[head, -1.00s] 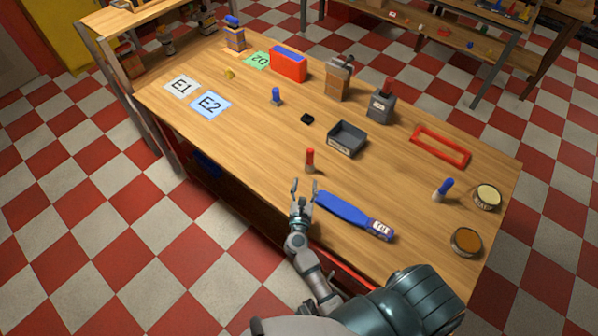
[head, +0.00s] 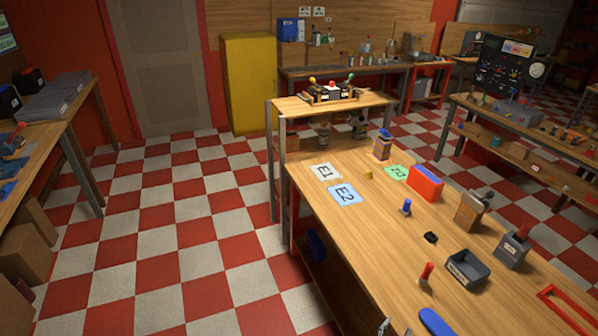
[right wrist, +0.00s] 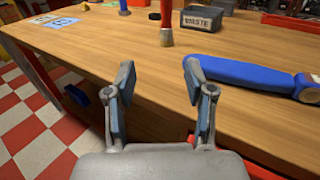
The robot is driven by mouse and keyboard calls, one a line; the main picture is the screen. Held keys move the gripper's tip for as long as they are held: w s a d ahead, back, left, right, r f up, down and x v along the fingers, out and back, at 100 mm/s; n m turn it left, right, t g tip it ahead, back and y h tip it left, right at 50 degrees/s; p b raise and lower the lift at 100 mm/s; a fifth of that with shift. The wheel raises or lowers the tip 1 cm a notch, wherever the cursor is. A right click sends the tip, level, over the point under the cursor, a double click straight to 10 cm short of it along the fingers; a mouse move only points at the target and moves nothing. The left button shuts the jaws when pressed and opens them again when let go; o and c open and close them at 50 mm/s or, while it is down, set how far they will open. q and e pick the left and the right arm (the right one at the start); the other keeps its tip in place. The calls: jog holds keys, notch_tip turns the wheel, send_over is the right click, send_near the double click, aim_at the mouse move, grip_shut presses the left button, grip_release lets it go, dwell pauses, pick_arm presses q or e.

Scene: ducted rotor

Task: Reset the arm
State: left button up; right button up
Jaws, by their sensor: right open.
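My right gripper (head: 396,329) shows only as fingertips at the bottom edge of the head view. In the right wrist view its two fingers (right wrist: 157,75) are apart with nothing between them, in front of the wooden workbench's near edge. The workbench (head: 385,240) fills the right of the head view. A long blue tool (right wrist: 240,74) lies on it, right of the fingers. A red-handled tool (right wrist: 166,22) stands upright beyond them. My left gripper is not in view.
A grey bin marked WASTE (right wrist: 202,18) and a red box (head: 425,183) stand on the bench. Cards E1 (head: 325,172) and E2 (head: 345,194) lie at its far left. A yellow cabinet (head: 250,85) stands behind.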

jog(key=s+a+f+n+g+y, duration=0.1)
jog(key=s+a+f+n+y, duration=0.25)
jog(key=f+n, duration=0.6)
jog(key=s+a+f+n+g+y, duration=0.1)
jog(key=s+a+f+n+y, duration=0.3)
jog(key=f+n, duration=0.5)
jog(key=s+a+f+n+g+y, duration=0.1)
jog(key=s+a+f+n+y, duration=0.1)
jog(key=a+f+n+y, duration=0.55)
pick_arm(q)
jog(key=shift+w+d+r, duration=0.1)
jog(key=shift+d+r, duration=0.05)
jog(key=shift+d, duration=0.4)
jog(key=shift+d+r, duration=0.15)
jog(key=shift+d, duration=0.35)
pick_arm(e)
jog(key=s+d+f+n+g+h, duration=0.1)
jog(key=s+d+f+n+g, duration=0.2)
jog(key=s+f+n, duration=0.3)
jog(key=s+d+f+n+g+h, duration=0.2)
jog(key=s+f+n, duration=0.4)
jog(key=s, duration=0.7)
jog(key=s+d+f+n+g+h, duration=0.1)
jog(key=s+d+f+n+g, duration=0.3)
jog(key=s+f+n, duration=0.3)
jog(key=s+f+g, duration=0.1)
jog(key=s, duration=0.2)
jog(key=shift+s+d, duration=0.15)
